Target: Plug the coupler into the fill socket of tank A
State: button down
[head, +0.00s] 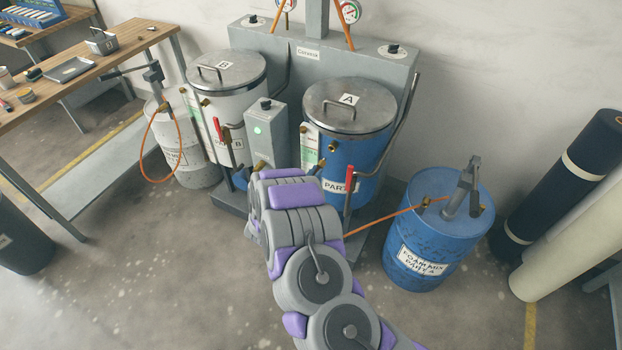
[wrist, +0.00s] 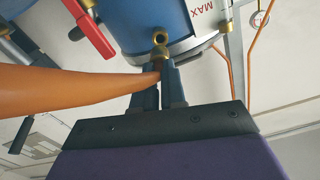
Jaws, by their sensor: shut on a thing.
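Tank A (head: 345,155) is a blue drum with a steel lid marked A, behind my arm in the head view. Its blue wall (wrist: 150,15) fills the top of the wrist view. My gripper (wrist: 162,72) has its dark fingers close together on the coupler (wrist: 162,56), a brass piece at the end of the orange hose (wrist: 70,90). A brass fitting with a round dark opening (wrist: 160,38) shows just beyond the fingertips, before the tank wall. I cannot tell whether it touches the coupler. My arm hides the gripper in the head view.
A red-handled valve (head: 350,178) stands before tank A; a red lever (wrist: 92,30) shows in the wrist view. The grey control box (head: 265,130) and tank B (head: 225,95) are left. A blue drum (head: 430,240) with the hose stands right. Floor in front is clear.

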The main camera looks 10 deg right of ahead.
aim_at(320, 165)
jog(key=shift+p+x, duration=0.35)
jog(key=shift+x, duration=1.5)
jog(key=shift+r+m+b, duration=0.1)
jog(key=shift+m+b, duration=0.5)
jog(key=shift+b, duration=0.3)
dwell(0.3)
jog(key=shift+x, duration=1.45)
jog(key=c, duration=1.1)
grip_release()
jog(key=shift+d, duration=0.15)
jog(key=shift+s, duration=0.15)
jog(key=p+v, duration=0.3)
jog(key=v, duration=1.4)
jog(key=shift+a, duration=0.25)
jog(key=shift+a, duration=0.1)
